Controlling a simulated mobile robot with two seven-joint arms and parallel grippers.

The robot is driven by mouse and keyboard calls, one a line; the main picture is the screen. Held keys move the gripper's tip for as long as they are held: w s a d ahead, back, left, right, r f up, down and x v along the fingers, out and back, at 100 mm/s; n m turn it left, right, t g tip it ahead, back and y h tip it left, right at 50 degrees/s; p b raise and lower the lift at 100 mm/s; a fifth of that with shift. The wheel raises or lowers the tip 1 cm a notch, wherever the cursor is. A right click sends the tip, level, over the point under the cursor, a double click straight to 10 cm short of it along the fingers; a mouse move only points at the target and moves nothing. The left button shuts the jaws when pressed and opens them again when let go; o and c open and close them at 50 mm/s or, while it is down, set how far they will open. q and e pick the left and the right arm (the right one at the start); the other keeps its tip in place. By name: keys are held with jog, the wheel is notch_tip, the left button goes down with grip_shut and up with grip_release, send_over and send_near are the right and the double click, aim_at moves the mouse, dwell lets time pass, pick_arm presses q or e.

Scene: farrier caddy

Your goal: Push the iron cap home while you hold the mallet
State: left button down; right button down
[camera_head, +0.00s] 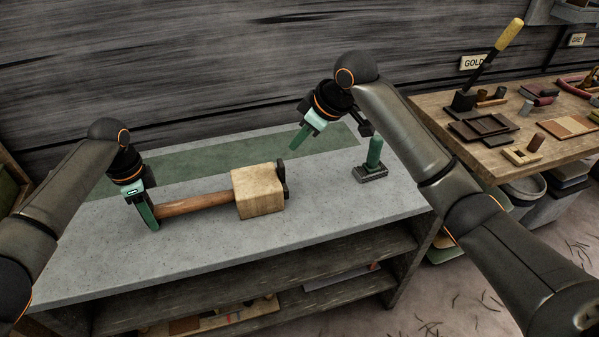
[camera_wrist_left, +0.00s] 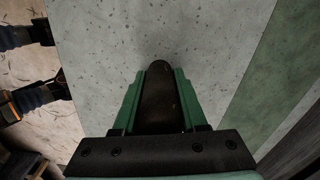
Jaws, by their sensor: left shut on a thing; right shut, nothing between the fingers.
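The mallet lies across the grey bench top, with a brown wooden handle (camera_head: 195,203) and a pale block head (camera_head: 258,191). The dark iron cap (camera_head: 282,179) is at the head's right end; I cannot tell whether there is a gap between them. My left gripper (camera_head: 147,213) is shut on the handle's left end. In the left wrist view the dark handle end (camera_wrist_left: 158,95) sits between the green fingers. My right gripper (camera_head: 299,139) is shut and empty, raised above the bench behind and slightly right of the cap, apart from it.
A green upright piece on a dark block base (camera_head: 371,173) stands on the bench at the right. A green strip (camera_head: 210,163) runs along the back of the bench top (camera_head: 320,215). A wooden side table (camera_head: 450,116) with tools and trays is at the far right.

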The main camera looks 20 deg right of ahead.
pick_arm(q)
jog(key=shift+s+f, duration=0.1)
jog(key=shift+f, duration=0.1)
jog(key=c, duration=0.8)
grip_release()
jog(key=shift+c, duration=0.2)
jog(key=o, duration=0.5)
jog(key=shift+r, duration=0.15)
